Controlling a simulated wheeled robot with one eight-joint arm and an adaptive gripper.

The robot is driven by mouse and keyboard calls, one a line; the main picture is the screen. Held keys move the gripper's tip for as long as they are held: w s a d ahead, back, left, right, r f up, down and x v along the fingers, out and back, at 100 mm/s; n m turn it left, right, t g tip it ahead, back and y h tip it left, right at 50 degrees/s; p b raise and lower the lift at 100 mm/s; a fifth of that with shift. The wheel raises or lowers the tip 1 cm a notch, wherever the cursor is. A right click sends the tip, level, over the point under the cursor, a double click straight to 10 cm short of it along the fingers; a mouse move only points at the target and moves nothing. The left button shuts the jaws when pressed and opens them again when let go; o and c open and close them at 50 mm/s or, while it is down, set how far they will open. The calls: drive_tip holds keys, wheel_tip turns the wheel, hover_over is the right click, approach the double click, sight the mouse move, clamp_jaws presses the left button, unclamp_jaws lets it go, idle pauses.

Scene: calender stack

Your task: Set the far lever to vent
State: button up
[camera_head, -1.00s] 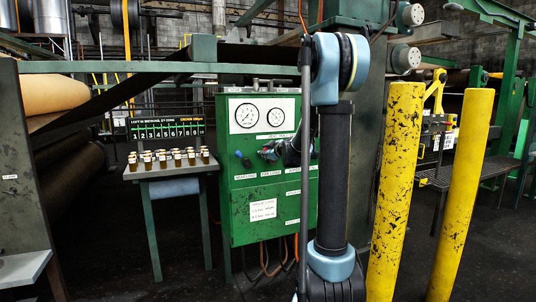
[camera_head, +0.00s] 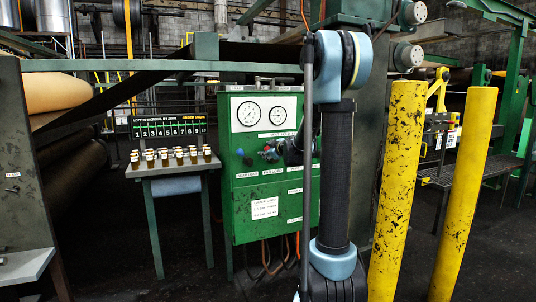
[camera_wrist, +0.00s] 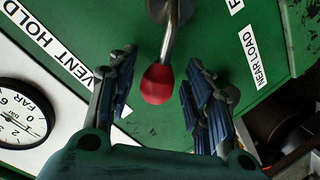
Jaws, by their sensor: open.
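The lever with a red knob (camera_wrist: 157,84) shows in the wrist view, its metal stem running up to a round pivot on the green panel (camera_wrist: 90,20). My gripper (camera_wrist: 160,68) is open, with one finger on each side of the knob and a visible gap on both sides. The label strip reading "VENT HOLD" (camera_wrist: 52,44) is at upper left. In the head view my gripper (camera_head: 268,153) is at the panel front and mostly covers this lever. A blue knob (camera_head: 247,161) shows just left of it, above the "NEAR LOAD" label.
Two gauges (camera_head: 249,114) sit at the panel top; one marked "FAR" (camera_wrist: 20,115) shows in the wrist view. A small table (camera_head: 171,171) with several jars stands left. Yellow posts (camera_head: 398,190) stand to the right of my arm.

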drive_tip(key=shift+s, duration=0.1)
drive_tip(key=v, duration=1.1)
drive_tip(key=shift+s+d, duration=0.15)
drive_tip(key=shift+s, duration=0.2)
drive_tip(key=shift+s+f, duration=0.1)
drive_tip(key=s+a+f+m+g, duration=0.1)
drive_tip(key=s+a+f+g, duration=0.15)
drive_tip(key=s, duration=0.35)
drive_tip(key=s+a+f+m+g, duration=0.1)
drive_tip(key=s+f, duration=0.2)
drive_tip(key=s, duration=0.3)
drive_tip(key=s+d+f+m+g+h, duration=0.1)
drive_tip(key=s+d+f+m+g, duration=0.1)
drive_tip(key=s+f, duration=0.4)
drive_tip(key=s+d+f+m+g+h, duration=0.2)
drive_tip(key=s+f, duration=0.4)
drive_tip(key=s, duration=0.8)
drive_tip(key=s+d+f+m+g+h, duration=0.2)
drive_tip(key=s+d+f+m+g, duration=0.2)
drive_tip(key=s, duration=0.6)
wheel_tip(320, 180, down, 2)
drive_tip(key=shift+s+d+f+m, duration=0.2)
drive_tip(key=shift+s+d+m, duration=0.2)
drive_tip(key=shift+m, duration=0.7)
